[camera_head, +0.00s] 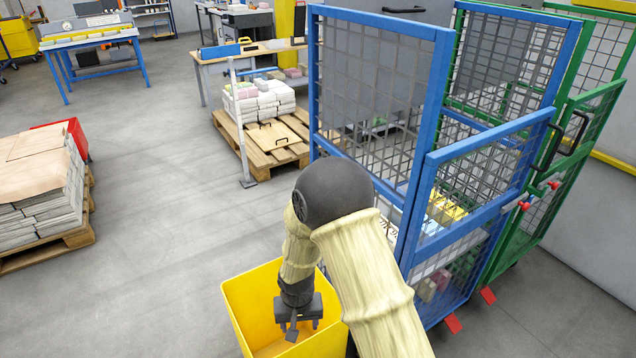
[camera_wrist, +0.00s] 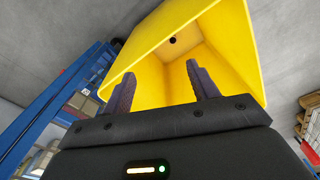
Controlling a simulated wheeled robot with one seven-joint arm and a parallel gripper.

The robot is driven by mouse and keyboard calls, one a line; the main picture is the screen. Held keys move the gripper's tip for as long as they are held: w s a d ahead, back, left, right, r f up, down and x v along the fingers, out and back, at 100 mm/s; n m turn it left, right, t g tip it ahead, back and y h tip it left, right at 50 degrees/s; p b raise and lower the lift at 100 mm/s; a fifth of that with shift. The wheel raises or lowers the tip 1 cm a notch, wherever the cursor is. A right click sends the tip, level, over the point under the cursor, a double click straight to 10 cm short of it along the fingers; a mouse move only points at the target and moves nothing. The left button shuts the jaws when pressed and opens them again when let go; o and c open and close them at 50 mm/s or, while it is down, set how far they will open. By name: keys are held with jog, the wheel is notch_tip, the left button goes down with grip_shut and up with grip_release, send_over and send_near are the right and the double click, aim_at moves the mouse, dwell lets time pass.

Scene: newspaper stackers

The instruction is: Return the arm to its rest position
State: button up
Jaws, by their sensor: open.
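My gripper (camera_head: 298,322) hangs at the end of my arm, over the open top of a yellow bin (camera_head: 246,300). In the wrist view my gripper (camera_wrist: 158,88) shows two dark fingers spread apart with nothing between them. The yellow bin also shows in the wrist view (camera_wrist: 165,30), with its inside walls and a dark round hole beyond the fingers. No object is seen in the visible part of the bin. My arm is bent, and its forearm hides part of the bin's right side in the head view.
A blue mesh cage cart (camera_head: 437,150) stands close right of my arm, with a green one (camera_head: 545,215) beside it. Pallets with paper stacks stand at left (camera_head: 75,238) and at the back (camera_head: 262,170). The floor (camera_head: 165,200) between them is clear.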

jog(key=s+d+r+t+b, duration=0.1)
jog(key=s+d+b, duration=0.2)
jog(key=d+b, duration=0.3)
jog(key=s+d+r+m+b, duration=0.1)
jog(key=s+d+b, duration=0.3)
jog(key=d, duration=0.3)
jog(key=s+d+r+t+b, duration=0.1)
jog(key=s+d+r+b, duration=0.15)
jog(key=d+b, duration=0.35)
jog(key=w+p+v, duration=0.2)
jog(key=p+v, duration=1)
jog(key=p, duration=0.1)
jog(key=w+r+p+v, duration=0.1)
jog(key=w+p+v, duration=0.2)
jog(key=p+v, duration=0.9)
jog(key=w+r+p+v, duration=0.1)
jog(key=w+p+v, duration=0.2)
jog(key=p+v, duration=0.9)
jog(key=shift+d+r+p, duration=0.2)
jog(key=shift+p, duration=0.9)
jog(key=shift+c, duration=0.5)
jog(key=c, duration=0.4)
jog(key=shift+w+a, duration=0.1)
